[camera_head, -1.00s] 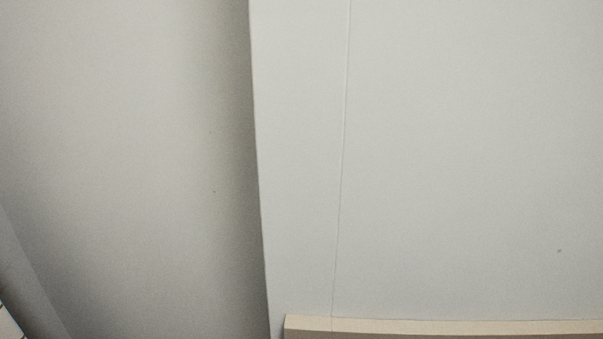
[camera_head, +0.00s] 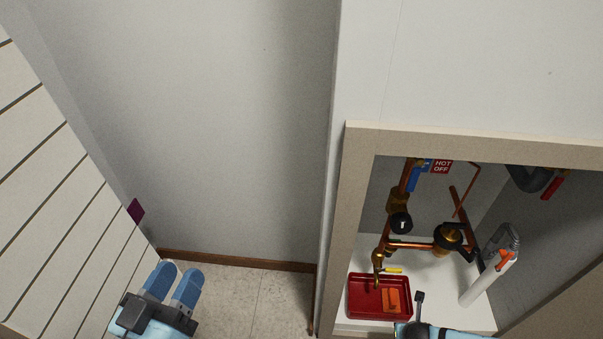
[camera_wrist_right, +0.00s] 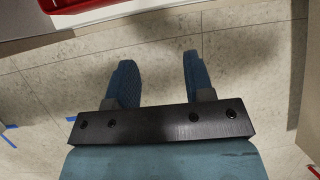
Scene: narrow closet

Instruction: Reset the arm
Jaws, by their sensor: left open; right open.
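My left gripper (camera_head: 173,282) is at the lower left of the head view, over the floor. Its two blue fingers are apart with nothing between them. My right gripper (camera_wrist_right: 156,82) fills the middle of the right wrist view. Its blue fingers are spread and empty, above the tiled floor. In the head view only a blue part of my right arm shows at the bottom edge, in front of the wall recess.
A framed wall recess (camera_head: 355,190) at the right holds copper pipes (camera_head: 415,244), a red tray (camera_head: 353,296) with an orange object, and a white cylinder (camera_head: 485,275). A slatted panel (camera_head: 60,190) stands at the left. Tiled floor (camera_head: 250,300) between is clear.

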